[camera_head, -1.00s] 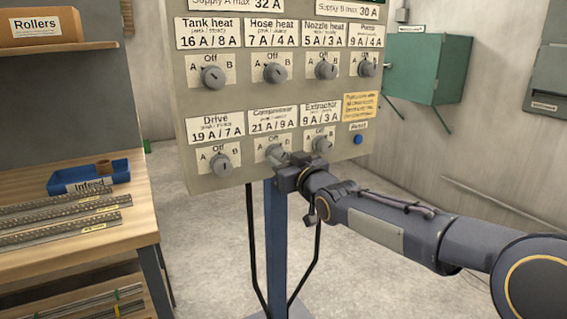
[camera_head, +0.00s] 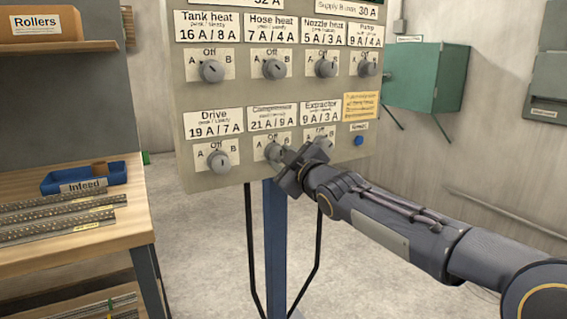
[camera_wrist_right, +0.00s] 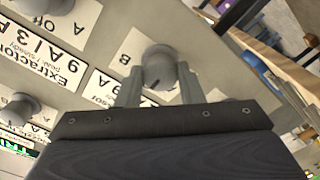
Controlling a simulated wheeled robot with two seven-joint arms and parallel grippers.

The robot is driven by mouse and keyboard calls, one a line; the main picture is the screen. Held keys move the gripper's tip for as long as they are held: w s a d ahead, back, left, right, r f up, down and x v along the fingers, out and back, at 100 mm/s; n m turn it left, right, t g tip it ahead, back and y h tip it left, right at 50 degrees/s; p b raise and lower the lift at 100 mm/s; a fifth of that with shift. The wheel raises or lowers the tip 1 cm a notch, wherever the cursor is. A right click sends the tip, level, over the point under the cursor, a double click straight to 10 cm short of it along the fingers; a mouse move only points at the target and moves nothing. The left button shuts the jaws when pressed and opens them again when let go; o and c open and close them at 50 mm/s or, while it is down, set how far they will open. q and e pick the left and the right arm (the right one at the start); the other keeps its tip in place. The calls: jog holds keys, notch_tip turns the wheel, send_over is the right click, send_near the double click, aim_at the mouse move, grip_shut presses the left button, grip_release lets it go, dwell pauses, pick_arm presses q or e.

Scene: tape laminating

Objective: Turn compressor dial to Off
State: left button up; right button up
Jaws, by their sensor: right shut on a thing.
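The compressor dial (camera_head: 274,152) is a round grey knob in the lower row of the panel (camera_head: 235,95), under the label "Compressor 21 A / 9 A". In the head view my right gripper (camera_head: 283,160) is at this dial and hides part of it. The right wrist view shows the dial (camera_wrist_right: 158,68) between the two fingers (camera_wrist_right: 158,88), which are shut on it. A dark mark shows low on the knob; its exact setting is hard to read. The "A", "Off" and "B" plate is partly hidden. My left gripper is not in view.
The drive dial (camera_head: 219,161) is left of the compressor dial and the extractor dial (camera_head: 322,146) is close on the right, beside my wrist. A workbench (camera_head: 120,210) with a blue infeed bin (camera_head: 84,178) stands at left. A green cabinet (camera_head: 428,75) hangs at right.

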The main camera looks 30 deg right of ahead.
jog(key=shift+n, duration=0.3)
jog(key=o, duration=1)
jog(key=shift+s, duration=0.1)
jog(key=shift+s+r, duration=0.1)
jog(key=shift+s, duration=0.15)
jog(key=s+p, duration=0.2)
jog(key=s, duration=0.5)
